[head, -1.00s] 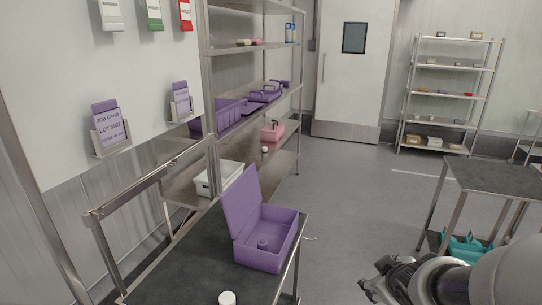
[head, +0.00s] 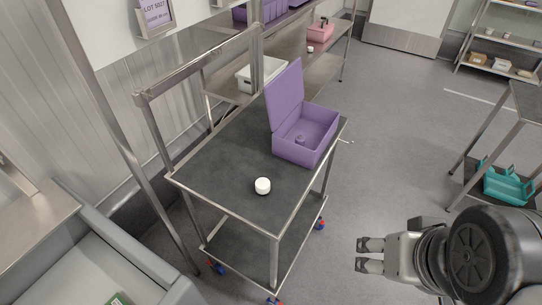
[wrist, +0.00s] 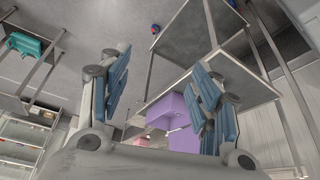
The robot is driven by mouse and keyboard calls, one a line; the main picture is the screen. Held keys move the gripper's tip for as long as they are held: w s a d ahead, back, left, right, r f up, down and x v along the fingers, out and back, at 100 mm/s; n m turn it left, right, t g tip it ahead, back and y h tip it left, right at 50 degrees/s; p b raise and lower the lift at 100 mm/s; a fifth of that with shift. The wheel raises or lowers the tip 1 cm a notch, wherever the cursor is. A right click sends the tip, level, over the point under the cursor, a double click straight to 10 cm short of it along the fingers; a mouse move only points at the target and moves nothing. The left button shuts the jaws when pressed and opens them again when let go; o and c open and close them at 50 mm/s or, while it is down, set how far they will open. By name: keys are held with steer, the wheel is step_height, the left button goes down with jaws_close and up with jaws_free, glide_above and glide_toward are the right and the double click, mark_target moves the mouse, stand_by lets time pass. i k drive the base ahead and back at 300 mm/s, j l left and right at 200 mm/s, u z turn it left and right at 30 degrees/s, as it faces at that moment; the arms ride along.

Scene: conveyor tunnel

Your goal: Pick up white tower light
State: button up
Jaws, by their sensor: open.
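A small white round piece (head: 262,186), which looks like the white tower light, stands on the dark top of a metal cart (head: 215,165), near its front edge. My gripper (head: 362,255) is to the right of the cart in the head view, apart from the white piece. In the wrist view my gripper (wrist: 160,82) has its fingers spread wide with nothing between them. I cannot make out the white piece in the wrist view.
An open purple case (head: 306,135) stands on the cart's far right corner, lid raised; it also shows in the wrist view (wrist: 181,122). A rail runs along the cart's left side. A grey bin (head: 120,265) is at lower left. A teal caddy (head: 505,186) sits right.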

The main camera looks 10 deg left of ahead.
mark_target(263, 185)
steer(key=i+u, duration=0.5)
steer(key=i, duration=0.2)
steer(key=u, duration=1.15)
